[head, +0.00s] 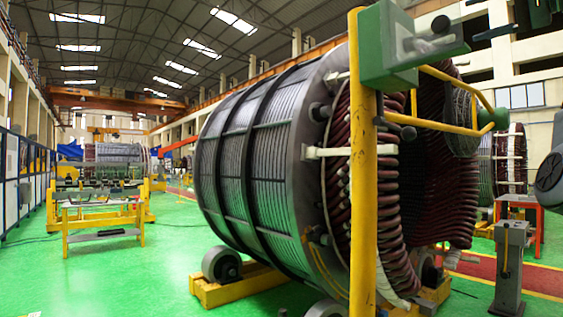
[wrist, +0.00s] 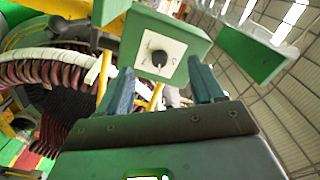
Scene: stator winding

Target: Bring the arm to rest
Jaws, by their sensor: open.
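My gripper (wrist: 162,92) shows in the wrist view with its two blue-grey fingers spread apart and nothing between them. Beyond the fingers is a green control box (wrist: 185,40) with a white plate and a black knob (wrist: 159,59). The fingers appear apart from the knob, though the exact distance is hard to tell. In the head view the green box (head: 385,45) sits at the top of a yellow post (head: 362,180). In the head view my fingers do not show; only a part of my arm is at the right edge.
A large stator (head: 265,150) with dark red coils (head: 430,180) rests on yellow supports (head: 240,285) behind the post. A grey stand (head: 509,265) and a red table (head: 525,205) are at the right. A yellow workbench (head: 103,215) stands at the left. Green floor (head: 100,285) is clear in front.

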